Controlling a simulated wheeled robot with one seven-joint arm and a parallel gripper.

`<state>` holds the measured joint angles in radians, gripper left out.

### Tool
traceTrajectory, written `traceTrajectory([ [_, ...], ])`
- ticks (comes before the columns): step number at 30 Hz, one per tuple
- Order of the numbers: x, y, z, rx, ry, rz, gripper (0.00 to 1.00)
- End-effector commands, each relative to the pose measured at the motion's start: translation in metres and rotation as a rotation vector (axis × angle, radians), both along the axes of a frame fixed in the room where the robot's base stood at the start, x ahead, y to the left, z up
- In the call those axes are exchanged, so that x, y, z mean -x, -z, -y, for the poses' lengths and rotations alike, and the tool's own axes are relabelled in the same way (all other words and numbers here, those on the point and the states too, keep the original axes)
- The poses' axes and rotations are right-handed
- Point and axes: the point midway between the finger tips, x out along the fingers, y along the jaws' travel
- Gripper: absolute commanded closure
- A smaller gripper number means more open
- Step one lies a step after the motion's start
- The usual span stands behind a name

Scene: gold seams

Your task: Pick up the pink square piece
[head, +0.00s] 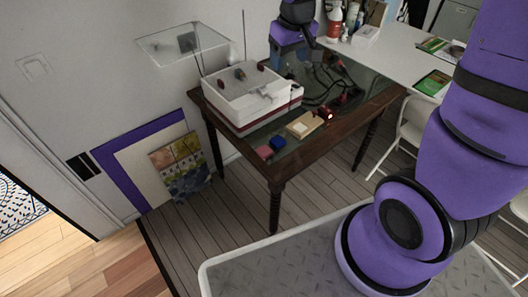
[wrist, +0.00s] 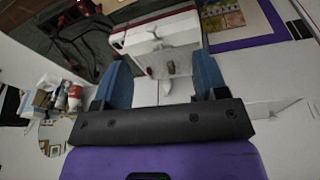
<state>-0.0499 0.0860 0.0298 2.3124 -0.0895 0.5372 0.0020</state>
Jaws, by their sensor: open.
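The pink square piece (head: 264,152) lies flat near the front left corner of the dark wooden table (head: 276,178). A blue piece (head: 278,142) sits close beside it, behind and to the right. My gripper (head: 291,62) is high at the back of the table, above and behind the white box, far from the pink piece. In the wrist view my gripper (wrist: 160,62) shows two blue fingers spread wide with nothing held between them. The pink piece is not seen in the wrist view.
A white box (head: 235,92) with a red stripe and small objects on top fills the table's left side. A beige block (head: 304,125), a red item and dark cables lie to the right. A white chair (head: 408,127) stands right of the table. Bare wooden floor lies in front.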

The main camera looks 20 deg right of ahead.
Motion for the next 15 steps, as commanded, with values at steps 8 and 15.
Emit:
traceTrajectory([
  [8, -0.043, 0.097, -0.014, 0.005, -0.052, -0.085, 0.34],
  [15, -0.060, 0.188, -0.027, -0.001, -0.095, -0.152, 0.34],
])
